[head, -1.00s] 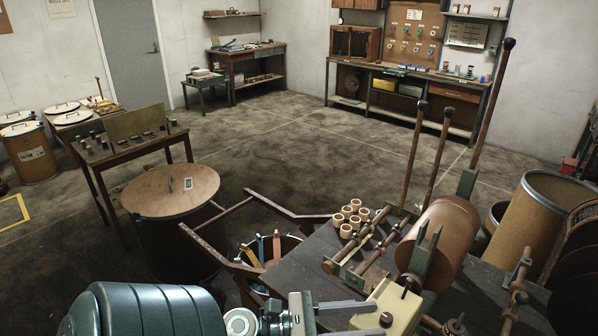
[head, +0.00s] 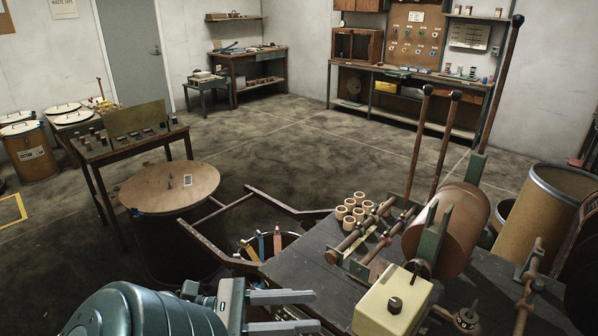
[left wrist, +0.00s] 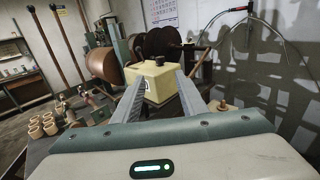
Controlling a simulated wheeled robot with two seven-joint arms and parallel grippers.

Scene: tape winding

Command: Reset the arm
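My left gripper (head: 316,311) is at the bottom middle of the head view, with its two grey fingers apart and nothing between them. It also shows in the left wrist view (left wrist: 160,76), fingers spread and pointing toward a cream box with a dark knob (left wrist: 155,83). In the head view this cream box (head: 378,312) is on the dark bench, to the right of the fingertips and apart from them. My right gripper is not in view.
The winding bench (head: 305,262) carries a brown roller (head: 450,225), rods with upright levers, and several small tan rolls (head: 350,208). An open bin with coloured strips (head: 262,243) stands behind the gripper.

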